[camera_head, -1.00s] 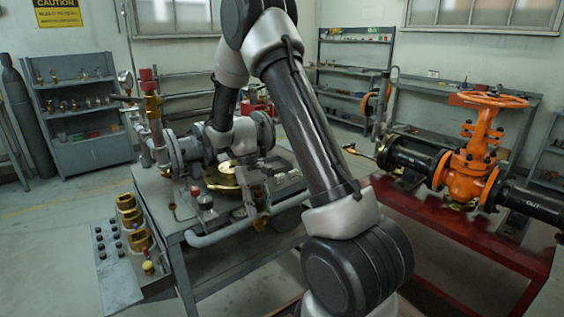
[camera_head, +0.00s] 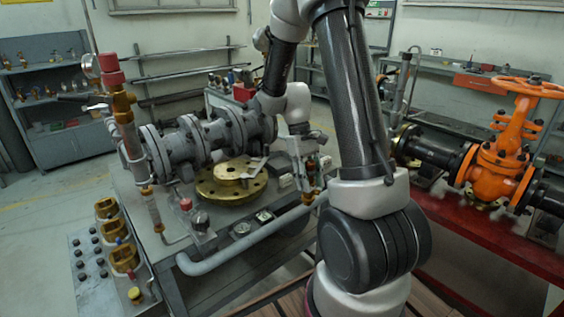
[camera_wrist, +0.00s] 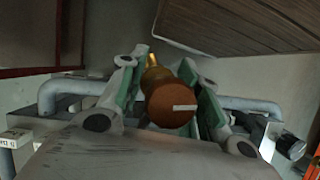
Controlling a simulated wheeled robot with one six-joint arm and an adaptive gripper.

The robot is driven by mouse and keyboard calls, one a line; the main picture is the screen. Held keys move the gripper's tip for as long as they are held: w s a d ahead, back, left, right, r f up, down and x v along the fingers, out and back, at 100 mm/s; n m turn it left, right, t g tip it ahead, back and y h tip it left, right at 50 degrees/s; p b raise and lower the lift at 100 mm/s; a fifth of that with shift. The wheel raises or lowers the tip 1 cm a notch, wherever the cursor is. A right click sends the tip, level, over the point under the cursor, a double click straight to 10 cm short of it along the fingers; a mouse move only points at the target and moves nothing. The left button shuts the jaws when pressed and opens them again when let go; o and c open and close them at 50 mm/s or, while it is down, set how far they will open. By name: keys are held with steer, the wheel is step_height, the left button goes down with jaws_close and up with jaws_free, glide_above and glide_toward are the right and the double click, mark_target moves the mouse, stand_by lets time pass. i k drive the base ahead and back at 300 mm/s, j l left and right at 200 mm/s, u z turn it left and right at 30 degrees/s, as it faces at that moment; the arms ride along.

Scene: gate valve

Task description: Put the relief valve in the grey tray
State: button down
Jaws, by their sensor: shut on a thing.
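My gripper (camera_wrist: 158,75) is shut on the relief valve (camera_wrist: 174,104), a brass body with a red-brown round end bearing a white label, seen end-on between the green-lined fingers in the wrist view. In the head view my gripper (camera_head: 311,178) hangs at the right end of the grey bench, with the brass part of the valve (camera_head: 308,198) showing below it, near the bench's edge pipe. I cannot make out a grey tray for certain in either view.
A grey bench (camera_head: 215,262) carries a flanged pipe (camera_head: 195,140), a brass flange disc (camera_head: 228,182) and an upright brass fitting with a red cap (camera_head: 112,68). An orange gate valve (camera_head: 500,160) sits on the red bench (camera_head: 475,235).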

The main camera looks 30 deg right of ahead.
mark_target(280, 163)
steer(key=i+l+u, duration=0.1)
steer(key=l, duration=0.25)
steer(key=i+l, duration=0.2)
steer(key=l, duration=0.2)
steer(key=i+l+u, duration=0.15)
steer(key=l, duration=0.2)
steer(key=l+u, duration=0.1)
steer(key=l, duration=0.3)
steer(key=i, duration=0.05)
